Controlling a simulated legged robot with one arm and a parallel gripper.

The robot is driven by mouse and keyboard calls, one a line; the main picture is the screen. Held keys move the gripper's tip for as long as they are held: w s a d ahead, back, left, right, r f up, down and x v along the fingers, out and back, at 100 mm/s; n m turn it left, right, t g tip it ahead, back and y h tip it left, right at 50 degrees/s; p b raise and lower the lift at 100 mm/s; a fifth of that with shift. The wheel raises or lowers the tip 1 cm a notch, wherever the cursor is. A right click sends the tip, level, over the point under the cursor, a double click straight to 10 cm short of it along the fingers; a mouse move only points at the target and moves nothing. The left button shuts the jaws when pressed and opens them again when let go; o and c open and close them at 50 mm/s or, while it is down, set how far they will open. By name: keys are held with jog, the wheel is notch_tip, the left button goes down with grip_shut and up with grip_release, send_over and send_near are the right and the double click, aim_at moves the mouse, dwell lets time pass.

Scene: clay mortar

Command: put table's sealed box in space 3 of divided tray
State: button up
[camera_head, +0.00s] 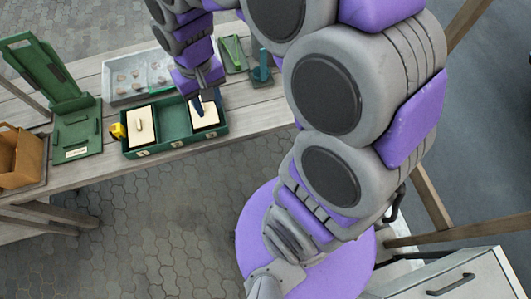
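The green divided tray (174,143) stands near the front edge of the wooden table. A cream sealed box (133,136) with a tan raised piece on its lid sits in the tray's left compartment. A second cream box (208,121) is in the right compartment. The middle of the tray shows bare green. My gripper (199,108) points down over the right-hand box, its tips at or just above the lid. The fingers are small and partly overlap the lid, so I cannot tell whether they hold it. The compartment numbers are too small to read.
A yellow object (117,131) is at the tray's left end. Left are a green stand (76,128) and an open brown carton (17,158). Behind is a grey tray (124,91) with small pieces. Green items (262,70) stand behind right. My arm hides the table's right part.

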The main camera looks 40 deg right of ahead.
jog(key=s+d+r, duration=0.1)
jog(key=s, duration=0.9)
jog(key=s+d+r, duration=0.1)
jog(key=s, duration=0.9)
jog(key=shift+d+g, duration=0.25)
jog(key=shift+g, duration=0.15)
